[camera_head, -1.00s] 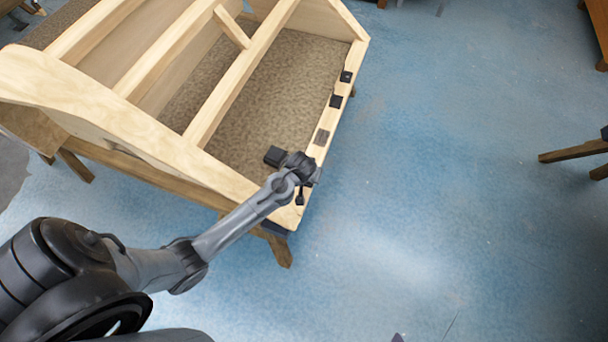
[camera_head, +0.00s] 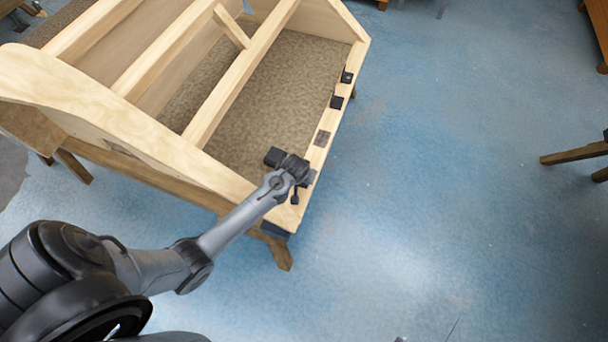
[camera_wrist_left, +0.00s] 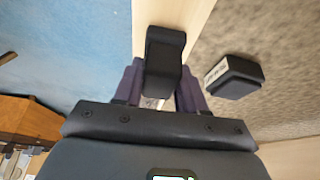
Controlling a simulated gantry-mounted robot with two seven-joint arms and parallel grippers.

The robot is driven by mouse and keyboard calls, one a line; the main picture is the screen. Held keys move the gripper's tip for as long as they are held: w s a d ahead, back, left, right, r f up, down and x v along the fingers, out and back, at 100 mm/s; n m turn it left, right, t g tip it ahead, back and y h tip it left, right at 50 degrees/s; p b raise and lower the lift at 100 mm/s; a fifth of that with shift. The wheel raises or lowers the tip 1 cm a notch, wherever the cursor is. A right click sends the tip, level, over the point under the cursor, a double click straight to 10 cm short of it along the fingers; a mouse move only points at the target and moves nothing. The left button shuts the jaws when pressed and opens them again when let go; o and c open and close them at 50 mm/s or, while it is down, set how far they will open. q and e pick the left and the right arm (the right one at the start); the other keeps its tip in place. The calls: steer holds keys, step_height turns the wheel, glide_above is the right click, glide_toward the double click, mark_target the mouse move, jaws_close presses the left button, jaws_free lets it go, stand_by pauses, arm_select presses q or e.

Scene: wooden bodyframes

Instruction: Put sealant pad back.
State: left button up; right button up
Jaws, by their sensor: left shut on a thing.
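My left gripper (camera_head: 303,182) is over the near end of the front wooden rail (camera_head: 313,157) of the bodyframe. In the left wrist view its fingers (camera_wrist_left: 160,88) are shut on a black pad (camera_wrist_left: 163,58), which appears over the pale rail; whether it touches the wood I cannot tell. In the head view the gripper mostly hides this pad. A black block (camera_head: 274,157) lies on the brown speckled panel beside the gripper. The left wrist view shows a black block with a white label (camera_wrist_left: 235,76) there. My right gripper is not in view.
Two black pieces (camera_head: 346,76) (camera_head: 336,102) and a flat dark patch (camera_head: 321,138) sit along the rail. Wooden beams (camera_head: 240,80) cross the bodyframe (camera_head: 110,110). Blue floor (camera_head: 460,200) to the right is clear, with wooden legs (camera_head: 572,154) at the far right.

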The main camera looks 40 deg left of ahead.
arm_select(q)
steer(key=shift+f, duration=0.1)
steer(key=o, duration=1.1)
steer(key=shift+s+r, duration=0.15)
steer(key=shift+r, duration=0.4)
steer(key=p+v, duration=0.3)
steer(key=v, duration=0.7)
steer(key=s+d+r+m, duration=0.2)
steer(key=s+d+r, duration=0.1)
steer(key=s, duration=0.3)
steer(key=s+d+r+m+h, duration=0.1)
steer(key=s+d+r+m, duration=0.1)
steer(key=s, duration=0.4)
steer(key=s+d+r+m, duration=0.2)
steer(key=s+d+r, duration=0.1)
steer(key=s, duration=0.4)
steer(key=shift+s+d+r+g+h, duration=0.1)
steer(key=shift+d+r+g+h, duration=0.1)
steer(key=shift+r, duration=0.2)
steer(key=shift+d+r+g+h, duration=0.1)
steer(key=shift+r+h, duration=0.1)
steer(key=shift+r, duration=0.2)
